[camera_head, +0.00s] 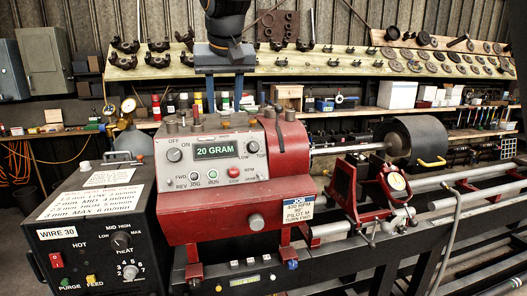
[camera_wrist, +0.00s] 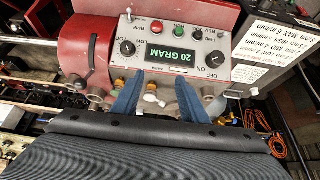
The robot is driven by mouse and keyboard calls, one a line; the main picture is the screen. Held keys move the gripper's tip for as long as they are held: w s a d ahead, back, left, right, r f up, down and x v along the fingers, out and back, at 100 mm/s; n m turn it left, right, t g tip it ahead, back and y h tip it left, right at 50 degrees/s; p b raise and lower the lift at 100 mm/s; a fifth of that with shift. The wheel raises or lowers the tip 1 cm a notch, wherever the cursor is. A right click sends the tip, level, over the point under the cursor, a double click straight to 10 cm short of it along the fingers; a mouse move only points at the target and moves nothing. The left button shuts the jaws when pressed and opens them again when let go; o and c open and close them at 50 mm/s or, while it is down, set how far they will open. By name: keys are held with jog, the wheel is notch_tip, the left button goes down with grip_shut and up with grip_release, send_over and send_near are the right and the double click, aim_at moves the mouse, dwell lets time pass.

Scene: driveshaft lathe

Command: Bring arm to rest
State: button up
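My gripper (camera_head: 224,95) hangs with its fingers pointing down in the head view, in front of the back shelves and over the top of the red lathe headstock (camera_head: 285,150). In the wrist view the two blue fingers of my gripper (camera_wrist: 159,90) stand well apart, with nothing held between them. The lathe's control panel (camera_wrist: 174,55) appears upside down beyond the fingertips. Its display reads "20 GRAM" (camera_head: 215,151). The upper arm is cut off at the top of the head view.
A black wire feeder box (camera_head: 85,250) stands left of the headstock. A red rest with a dial gauge (camera_head: 397,181) and a black drum (camera_head: 412,140) are to the right, above long rails. A wooden shelf (camera_head: 150,72) with several metal parts runs behind.

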jog(key=s+d+f+m+g, duration=0.1)
jog(key=s+d+f, duration=0.3)
jog(key=d+f, duration=0.45)
jog(key=s+d+f+g+h, duration=0.1)
jog(key=s+d+f, duration=0.4)
jog(key=d+f, duration=0.3)
jog(key=s+d+f+m+g, duration=0.1)
jog(key=s+d+f, duration=0.3)
jog(key=d+f, duration=0.45)
jog(key=s+d+f+g, duration=0.1)
jog(key=s+d+f, duration=0.3)
jog(key=s+f, duration=0.5)
jog(key=s, duration=0.3)
jog(key=shift+m+g, duration=0.3)
jog(key=shift+m, duration=0.1)
jog(key=shift+d, duration=0.1)
jog(key=shift+c, duration=1.1)
jog(key=shift+d, duration=0.1)
